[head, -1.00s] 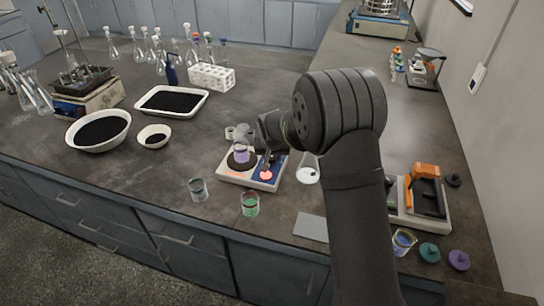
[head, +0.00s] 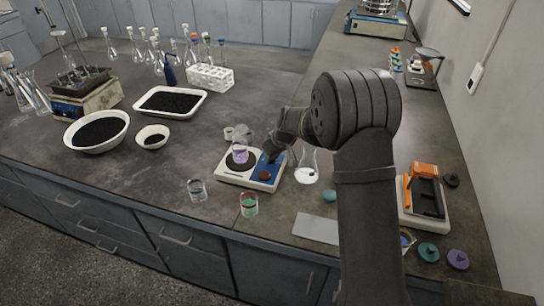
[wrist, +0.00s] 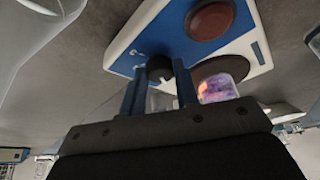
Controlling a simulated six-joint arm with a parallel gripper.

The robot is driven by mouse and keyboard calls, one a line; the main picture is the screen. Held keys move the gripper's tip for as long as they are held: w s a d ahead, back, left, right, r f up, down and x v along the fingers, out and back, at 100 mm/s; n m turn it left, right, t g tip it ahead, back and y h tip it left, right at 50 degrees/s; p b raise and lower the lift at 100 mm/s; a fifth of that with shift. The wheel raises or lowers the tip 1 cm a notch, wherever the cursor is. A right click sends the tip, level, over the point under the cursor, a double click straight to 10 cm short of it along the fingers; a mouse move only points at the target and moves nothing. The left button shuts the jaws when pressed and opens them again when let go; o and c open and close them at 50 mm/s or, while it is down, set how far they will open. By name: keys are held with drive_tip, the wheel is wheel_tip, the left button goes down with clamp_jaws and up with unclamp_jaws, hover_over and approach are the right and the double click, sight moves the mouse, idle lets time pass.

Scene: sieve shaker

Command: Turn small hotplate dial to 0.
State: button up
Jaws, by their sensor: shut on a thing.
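The small hotplate (head: 228,178) stands near the bench's front edge, white with a blue panel. A glass with purple liquid (head: 240,156) stands on its dark round plate. In the wrist view the black dial (wrist: 160,68) sits on the blue panel (wrist: 140,45), between the fingertips of my gripper (wrist: 160,80). My gripper is shut on the dial; in the head view my gripper (head: 271,157) reaches down to the panel. A dark red round button (head: 265,176) is beside it, also seen in the wrist view (wrist: 211,19). The dial's marks cannot be read.
A flask (head: 307,172) stands close to the right of the hotplate. Glasses with clear (head: 197,190) and green liquid (head: 249,205) stand in front. An orange-and-black device (head: 425,195) is at the right.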

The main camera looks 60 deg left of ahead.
drive_tip(key=shift+w+n+g, duration=0.1)
drive_tip(key=shift+n+g, duration=0.2)
drive_tip(key=shift+n, duration=0.6)
drive_tip(key=o, duration=1)
drive_tip(key=shift+c, duration=0.2)
drive_tip(key=shift+r, duration=0.1)
drive_tip(key=v, duration=1.7)
drive_tip(key=shift+r, duration=0.2)
drive_tip(key=shift+w+a+f, duration=0.1)
drive_tip(key=shift+w+a, duration=0.05)
drive_tip(key=x, duration=1.7)
drive_tip(key=shift+f, duration=0.2)
drive_tip(key=shift+r, duration=0.1)
